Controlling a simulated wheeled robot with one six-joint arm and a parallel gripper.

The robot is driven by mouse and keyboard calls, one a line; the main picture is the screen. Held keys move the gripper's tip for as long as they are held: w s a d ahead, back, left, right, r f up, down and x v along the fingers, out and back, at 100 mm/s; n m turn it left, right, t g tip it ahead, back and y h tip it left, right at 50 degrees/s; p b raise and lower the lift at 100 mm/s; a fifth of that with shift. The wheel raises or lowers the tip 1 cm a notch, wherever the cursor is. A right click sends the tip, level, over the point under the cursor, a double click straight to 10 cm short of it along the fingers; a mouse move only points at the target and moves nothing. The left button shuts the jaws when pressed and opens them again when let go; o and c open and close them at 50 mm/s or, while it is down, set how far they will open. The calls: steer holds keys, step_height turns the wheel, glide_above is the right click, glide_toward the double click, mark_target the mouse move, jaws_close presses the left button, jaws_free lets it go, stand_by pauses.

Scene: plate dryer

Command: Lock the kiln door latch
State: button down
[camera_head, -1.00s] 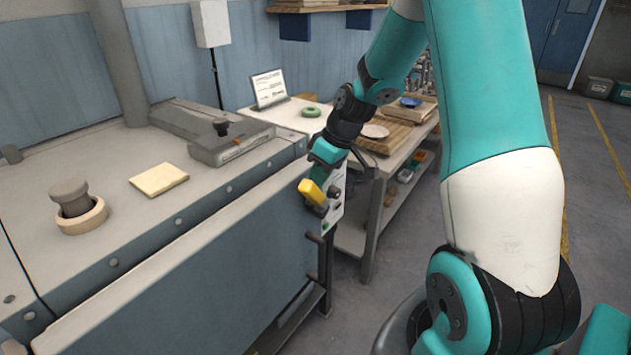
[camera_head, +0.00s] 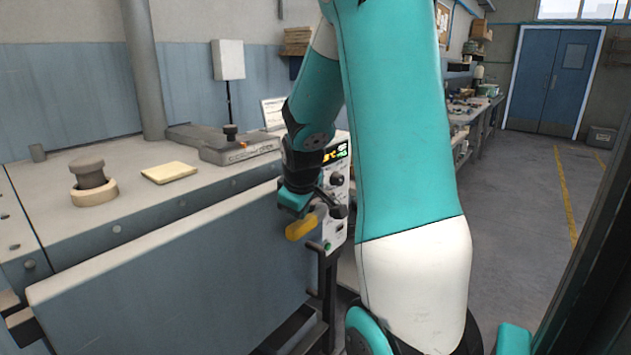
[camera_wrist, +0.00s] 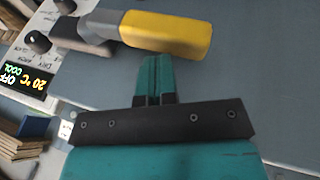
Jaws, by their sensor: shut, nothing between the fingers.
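The latch handle is a yellow grip (camera_head: 300,228) on a grey lever at the right end of the kiln door (camera_head: 190,275). In the head view the grip points left and slightly down. In the wrist view the yellow grip (camera_wrist: 170,33) lies nearly level across the top, its grey lever running left toward the panel. My gripper (camera_head: 293,203) is just above the grip in the head view. In the wrist view my gripper (camera_wrist: 155,60) has its teal fingers together and empty, tips close to the grip's edge. I cannot tell whether they touch it.
A control panel (camera_head: 336,180) with a lit display and knobs stands beside the latch. The kiln top (camera_head: 130,215) carries a plugged vent (camera_head: 90,180) and a tan pad (camera_head: 170,172). Shelves with boards (camera_wrist: 25,135) lie past the panel. Open floor (camera_head: 520,200) is at right.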

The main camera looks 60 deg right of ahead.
steer(key=shift+a+f, duration=0.3)
steer(key=shift+f, duration=0.2)
steer(key=shift+s+a+f, duration=0.1)
steer(key=shift+s+f, duration=0.05)
steer(key=shift+f, duration=0.05)
steer(key=shift+r, duration=0.1)
step_height(320, 180, up, 5)
steer(key=p, duration=0.3)
steer(key=shift+a+r, duration=0.15)
steer(key=shift+r, duration=0.05)
steer(key=s+a+r, duration=0.2)
steer(key=a+r, duration=0.3)
steer(key=r, duration=0.1)
steer(key=shift+s+a+r+b, duration=0.2)
steer(key=shift+s+r+b, duration=0.05)
steer(key=shift+b, duration=0.1)
